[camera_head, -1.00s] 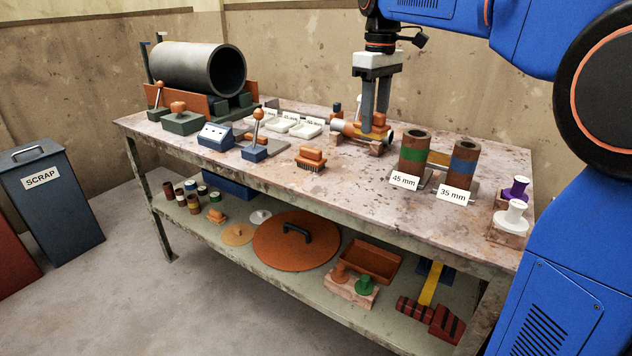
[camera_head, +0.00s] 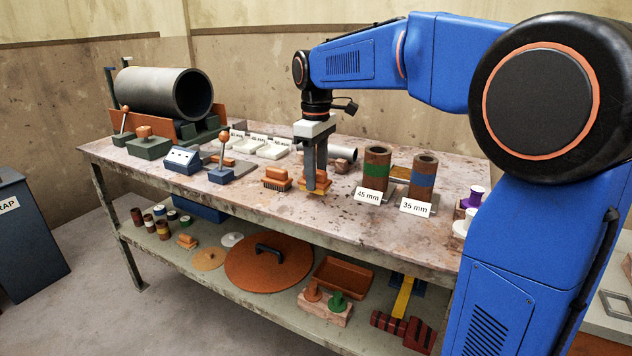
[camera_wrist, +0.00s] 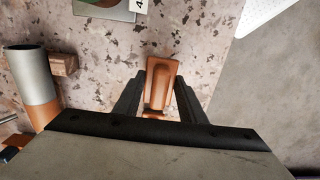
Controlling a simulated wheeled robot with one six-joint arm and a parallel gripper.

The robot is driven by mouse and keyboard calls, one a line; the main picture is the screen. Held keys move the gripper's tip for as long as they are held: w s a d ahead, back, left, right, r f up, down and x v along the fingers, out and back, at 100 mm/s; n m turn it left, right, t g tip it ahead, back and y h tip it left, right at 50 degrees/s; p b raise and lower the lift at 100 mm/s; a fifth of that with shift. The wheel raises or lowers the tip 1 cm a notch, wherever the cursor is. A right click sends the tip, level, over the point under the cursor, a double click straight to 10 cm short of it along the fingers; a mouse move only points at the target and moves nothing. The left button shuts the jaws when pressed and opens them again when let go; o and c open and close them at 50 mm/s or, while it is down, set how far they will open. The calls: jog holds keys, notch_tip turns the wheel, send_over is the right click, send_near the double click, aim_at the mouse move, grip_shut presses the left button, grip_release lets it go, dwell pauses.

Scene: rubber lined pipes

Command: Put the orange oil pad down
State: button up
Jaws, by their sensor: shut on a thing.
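The orange oil pad (camera_head: 321,190) is between the fingers of my gripper (camera_head: 316,186), low over the table top near its front edge. In the wrist view the pad (camera_wrist: 162,70) shows its orange handle between the two dark fingers (camera_wrist: 158,84). My gripper is shut on it. The pad is at or just above the table surface; I cannot tell whether it touches. The fingers hide part of it in the head view.
An orange brush (camera_head: 276,180) stands close left of the pad. A blue lever stand (camera_head: 222,174) is further left.

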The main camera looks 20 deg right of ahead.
jog(key=shift+f, duration=1)
jog(key=shift+f, duration=0.1)
jog(key=o, duration=1.1)
notch_tip(320, 180, up, 12)
jog(key=shift+r, duration=0.15)
